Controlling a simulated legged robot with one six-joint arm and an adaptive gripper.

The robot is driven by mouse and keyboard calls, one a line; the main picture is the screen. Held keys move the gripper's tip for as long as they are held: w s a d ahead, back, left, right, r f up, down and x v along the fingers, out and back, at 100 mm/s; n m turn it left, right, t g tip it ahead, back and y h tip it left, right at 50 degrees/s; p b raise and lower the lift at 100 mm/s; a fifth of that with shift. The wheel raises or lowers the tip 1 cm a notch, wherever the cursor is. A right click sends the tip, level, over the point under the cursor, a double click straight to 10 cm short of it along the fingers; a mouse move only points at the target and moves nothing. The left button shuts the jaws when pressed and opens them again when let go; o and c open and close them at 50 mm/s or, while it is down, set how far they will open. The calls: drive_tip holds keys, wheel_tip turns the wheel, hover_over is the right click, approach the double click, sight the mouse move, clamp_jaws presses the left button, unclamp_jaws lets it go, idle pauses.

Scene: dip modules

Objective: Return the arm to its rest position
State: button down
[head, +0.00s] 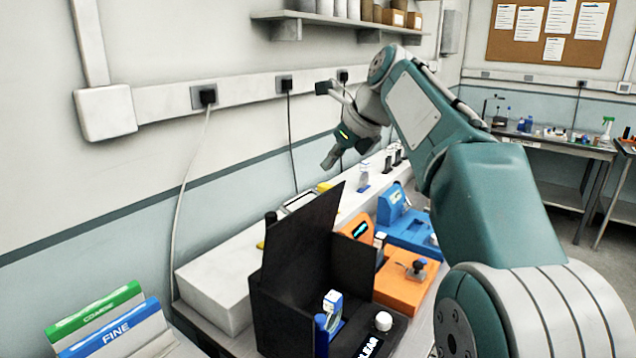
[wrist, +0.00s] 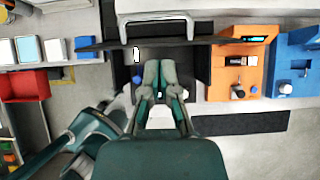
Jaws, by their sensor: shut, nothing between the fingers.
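My arm (head: 492,185) reaches out from the lower right of the head view, its elbow raised, over the bench. My gripper (head: 330,160) hangs in the air above the bench, near the wall, and points downward. In the wrist view my gripper (wrist: 160,68) has its two fingers together with nothing between them. The black box (wrist: 202,60) lies below and behind the fingers in that view. No object is held.
A black open box (head: 302,240), an orange module (head: 405,290) and a blue module (head: 400,230) stand on the bench. Green and blue labelled bins (head: 110,335) are at lower left. A wall shelf (head: 335,22) hangs above. A red bin (wrist: 25,85) shows at left.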

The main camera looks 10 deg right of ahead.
drive_tip(key=s+d+f+n+h, duration=0.1)
drive_tip(key=s+f+n+h, duration=0.3)
drive_tip(key=s+n, duration=0.95)
drive_tip(key=s+d+f+n+h, duration=0.1)
drive_tip(key=s+f+n, duration=1.2)
drive_tip(key=s+f, duration=0.4)
drive_tip(key=shift+d+f+t, duration=0.3)
drive_tip(key=shift+d+f, duration=0.1)
drive_tip(key=shift+f, duration=0.35)
